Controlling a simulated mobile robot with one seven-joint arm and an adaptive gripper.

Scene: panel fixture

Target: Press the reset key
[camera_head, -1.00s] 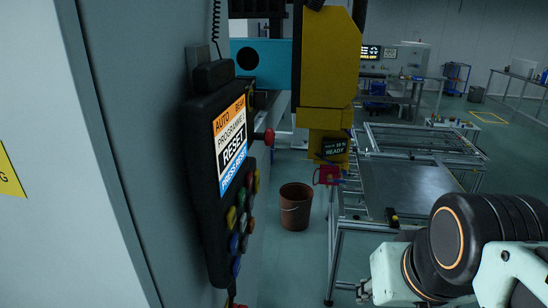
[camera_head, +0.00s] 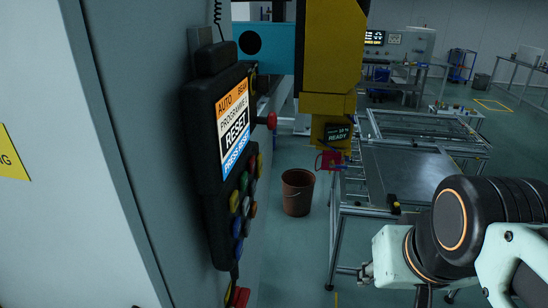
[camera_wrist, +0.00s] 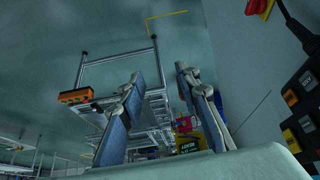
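A black control pendant (camera_head: 203,150) is mounted on the grey cabinet wall, left of centre in the head view. Its lit screen (camera_head: 234,124) reads RESET, with PRESS RESET on a blue band below. Several yellow, green, blue and red keys (camera_head: 243,205) sit under the screen, seen at a steep angle. I cannot tell which one is the reset key. In the wrist view, dark blocks with small labels (camera_wrist: 300,100) show at the right edge. My gripper (camera_wrist: 160,95) has its two fingers spread with nothing between them, left of these blocks. No contact shows.
A red mushroom button (camera_head: 271,120) sticks out right of the pendant. A yellow machine column (camera_head: 333,50) hangs right of it. A brown bucket (camera_head: 297,192) stands on the floor. A metal frame table (camera_head: 400,180) fills the right middle.

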